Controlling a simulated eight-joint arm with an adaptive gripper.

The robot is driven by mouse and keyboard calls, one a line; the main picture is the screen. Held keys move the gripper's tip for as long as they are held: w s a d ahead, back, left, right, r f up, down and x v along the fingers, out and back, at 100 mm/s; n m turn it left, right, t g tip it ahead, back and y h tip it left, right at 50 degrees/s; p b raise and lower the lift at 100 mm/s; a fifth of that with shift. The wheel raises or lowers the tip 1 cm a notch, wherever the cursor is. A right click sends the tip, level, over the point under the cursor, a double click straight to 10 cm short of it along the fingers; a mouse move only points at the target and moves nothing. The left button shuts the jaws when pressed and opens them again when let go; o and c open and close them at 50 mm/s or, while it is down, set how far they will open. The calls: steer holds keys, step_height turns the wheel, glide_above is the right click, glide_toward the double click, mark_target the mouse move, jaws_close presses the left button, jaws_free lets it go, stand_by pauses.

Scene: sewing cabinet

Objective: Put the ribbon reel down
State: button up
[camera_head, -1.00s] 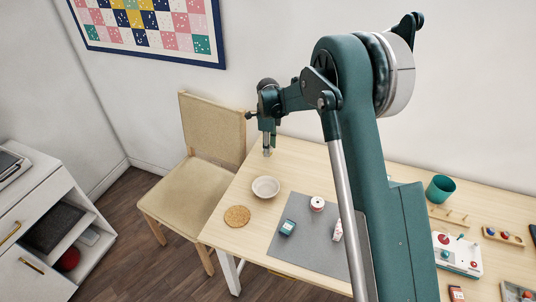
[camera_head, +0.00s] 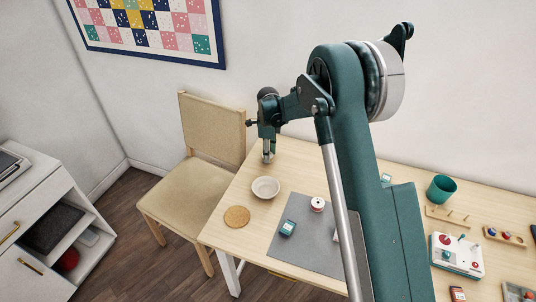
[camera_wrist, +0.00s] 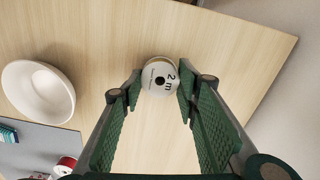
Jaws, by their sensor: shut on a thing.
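The ribbon reel (camera_wrist: 160,78) is a small white-faced disc with a dark centre hole and "2 m" printed on it. In the wrist view it sits between the fingertips of my gripper (camera_wrist: 160,90), which is shut on it. In the head view my gripper (camera_head: 268,154) points down over the far left end of the wooden table (camera_head: 218,234), beyond the white bowl. The reel is small and partly hidden there. I cannot tell whether it touches the tabletop.
The white bowl (camera_head: 265,187) stands close by, with a cork coaster (camera_head: 237,216) nearer. A grey mat (camera_head: 300,259) holds a red-and-white spool (camera_head: 317,204) and a teal box (camera_head: 287,228). Bare wood surrounds the reel. A chair (camera_head: 195,185) stands left of the table.

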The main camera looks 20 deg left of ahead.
steer(key=shift+f, duration=0.2)
steer(key=o, duration=0.8)
steer(key=shift+r, duration=0.2)
step_height(320, 180, up, 12)
steer(key=shift+r+p, duration=0.1)
steer(key=shift+p, duration=0.95)
